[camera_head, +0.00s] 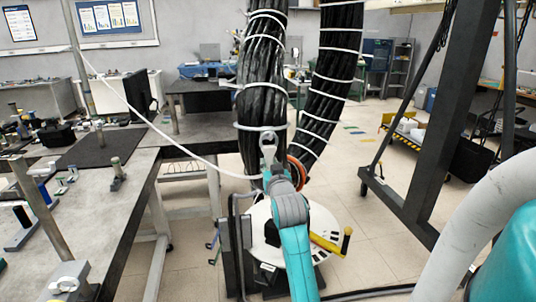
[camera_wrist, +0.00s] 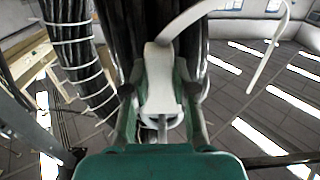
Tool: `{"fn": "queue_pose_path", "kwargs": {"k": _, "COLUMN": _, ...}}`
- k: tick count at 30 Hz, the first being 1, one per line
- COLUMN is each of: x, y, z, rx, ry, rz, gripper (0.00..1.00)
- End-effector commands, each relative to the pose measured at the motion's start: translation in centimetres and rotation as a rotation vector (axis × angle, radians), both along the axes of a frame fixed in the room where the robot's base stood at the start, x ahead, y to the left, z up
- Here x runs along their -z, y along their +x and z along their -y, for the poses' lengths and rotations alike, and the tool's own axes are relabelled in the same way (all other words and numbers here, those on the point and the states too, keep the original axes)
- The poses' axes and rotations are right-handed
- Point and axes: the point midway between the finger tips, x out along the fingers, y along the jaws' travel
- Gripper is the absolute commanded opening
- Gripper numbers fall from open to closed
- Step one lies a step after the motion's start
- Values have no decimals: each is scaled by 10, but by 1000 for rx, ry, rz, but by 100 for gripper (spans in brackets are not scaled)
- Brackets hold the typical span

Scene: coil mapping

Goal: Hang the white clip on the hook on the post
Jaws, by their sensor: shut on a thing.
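My gripper (camera_wrist: 160,104) is shut on the white clip (camera_wrist: 159,72), one finger on each side of it. In the head view my gripper (camera_head: 271,170) reaches up in front of the thick black cable bundle (camera_head: 262,70), and the clip (camera_head: 268,142) stands upright above its fingers. A white cord (camera_head: 165,136) runs from beside my gripper up to the left. It meets the clip's top in the wrist view (camera_wrist: 192,17). A thin grey post (camera_head: 78,55) rises at the left table. I cannot make out a hook on it.
A grey worktable (camera_head: 108,207) with small fixtures and short posts fills the left. A second black bundle (camera_head: 335,70) hangs to the right. A dark steel frame (camera_head: 445,130) stands at the right. Open floor (camera_head: 350,180) lies between.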

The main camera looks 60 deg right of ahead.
Motion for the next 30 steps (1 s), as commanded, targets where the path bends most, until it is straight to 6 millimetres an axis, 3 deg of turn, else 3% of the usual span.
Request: {"fn": "queue_pose_path", "kwargs": {"k": 30, "x": -26, "y": -11, "z": -13, "rx": 0, "ry": -1, "rz": 1, "gripper": 0}}
